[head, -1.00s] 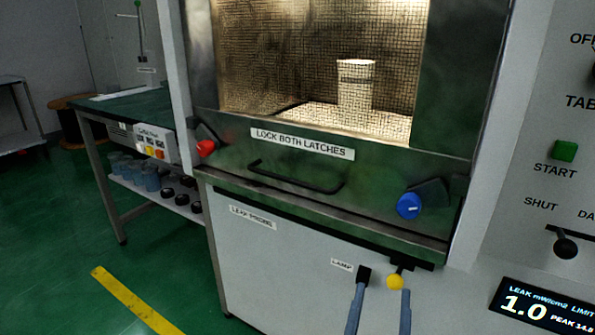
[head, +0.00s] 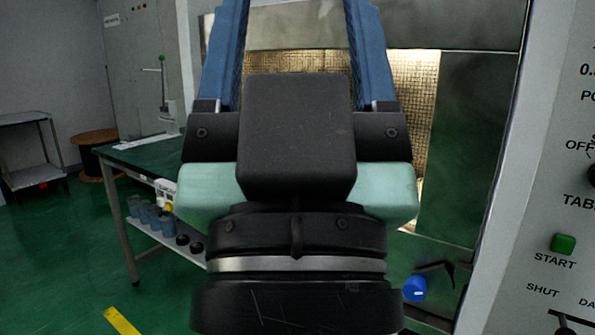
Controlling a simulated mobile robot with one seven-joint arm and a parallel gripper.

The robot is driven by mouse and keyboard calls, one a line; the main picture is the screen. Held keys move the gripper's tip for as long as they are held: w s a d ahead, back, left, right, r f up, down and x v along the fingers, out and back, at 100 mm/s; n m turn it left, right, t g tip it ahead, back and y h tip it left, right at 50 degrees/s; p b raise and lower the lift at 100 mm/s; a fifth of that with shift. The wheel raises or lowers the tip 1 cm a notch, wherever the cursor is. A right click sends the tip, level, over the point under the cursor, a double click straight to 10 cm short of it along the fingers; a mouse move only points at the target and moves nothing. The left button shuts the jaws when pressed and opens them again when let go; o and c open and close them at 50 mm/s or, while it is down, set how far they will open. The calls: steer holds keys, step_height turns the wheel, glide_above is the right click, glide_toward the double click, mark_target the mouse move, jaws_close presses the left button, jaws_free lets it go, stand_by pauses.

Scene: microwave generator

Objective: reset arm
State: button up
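My gripper (head: 297,30) fills the middle of the head view, raised close to the camera in front of the microwave door. Its two blue fingers point up and stand wide apart, with nothing seen between them. The fingertips run out of the top of the picture. The dark wrist and pale green gripper body hide much of the door. The microwave's lit mesh window (head: 412,110) shows between and beside the fingers. The blue latch knob (head: 415,288) shows at the lower right of the door. The red latch, the door handle and the cup inside are hidden.
The control panel with a green START button (head: 563,243) stands close on the right. A green-topped workbench (head: 130,153) with jars on its shelf is at the left. A grey table (head: 25,120) and a cable reel stand farther back. Green floor is open at the lower left.

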step_height(320, 180, up, 27)
steer(key=p, duration=2.5)
steer(key=shift+r, duration=0.2)
